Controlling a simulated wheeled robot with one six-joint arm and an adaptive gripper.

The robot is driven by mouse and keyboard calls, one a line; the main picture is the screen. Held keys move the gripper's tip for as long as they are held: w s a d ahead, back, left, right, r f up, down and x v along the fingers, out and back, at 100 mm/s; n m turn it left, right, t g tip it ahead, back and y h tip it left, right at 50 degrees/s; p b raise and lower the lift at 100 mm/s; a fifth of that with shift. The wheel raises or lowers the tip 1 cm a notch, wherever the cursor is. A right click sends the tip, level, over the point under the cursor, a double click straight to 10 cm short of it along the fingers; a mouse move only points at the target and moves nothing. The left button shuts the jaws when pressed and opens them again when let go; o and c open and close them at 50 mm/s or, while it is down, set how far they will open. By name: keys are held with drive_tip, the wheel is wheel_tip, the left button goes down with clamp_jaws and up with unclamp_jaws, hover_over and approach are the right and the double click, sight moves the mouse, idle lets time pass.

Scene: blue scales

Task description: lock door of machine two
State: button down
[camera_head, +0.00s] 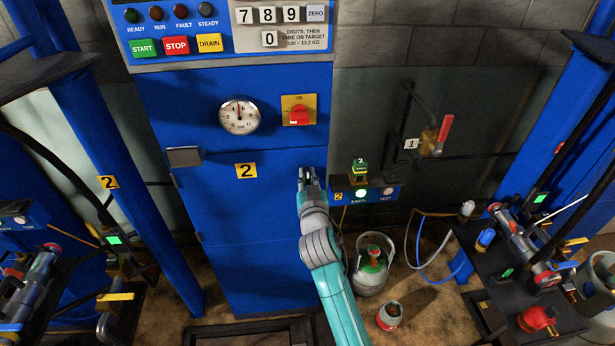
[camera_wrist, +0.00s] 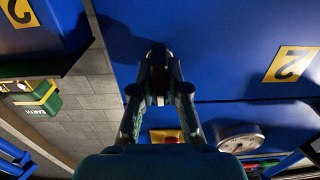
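Machine two is the blue cabinet with a flat blue door (camera_head: 245,205) bearing a yellow "2" plate (camera_head: 245,171). The plate also shows upside down in the wrist view (camera_wrist: 291,64). A grey metal bracket (camera_head: 184,157) sits at the door's upper left. My gripper (camera_head: 308,174) is at the door's right edge, pointing at the machine. In the wrist view my gripper (camera_wrist: 158,60) has its fingers drawn in towards each other around something dark. I cannot tell whether this is a door handle or only the fingertips. No separate lock part is clear; the gripper may hide it.
A dial gauge (camera_head: 239,117) and a red rotary switch (camera_head: 299,112) are above the door. A gas cylinder (camera_head: 371,269) and a small can (camera_head: 389,316) stand on the floor at right.

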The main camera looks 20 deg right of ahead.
drive_tip(key=shift+n, duration=0.3)
drive_tip(key=n, duration=0.3)
drive_tip(key=shift+a+n, duration=0.15)
drive_tip(key=shift+n, duration=0.25)
drive_tip(key=n, duration=0.4)
drive_tip(key=shift+a+f+n, duration=0.1)
drive_tip(key=shift+n, duration=0.2)
drive_tip(key=shift+a+f+n, duration=0.1)
drive_tip(key=shift+f+n, duration=0.05)
drive_tip(key=shift+n, duration=2.1)
drive_tip(key=shift+a+f+n, duration=0.1)
drive_tip(key=shift+n, duration=2.15)
drive_tip(key=c, duration=1.2)
unclamp_jaws()
drive_tip(key=shift+o, duration=0.2)
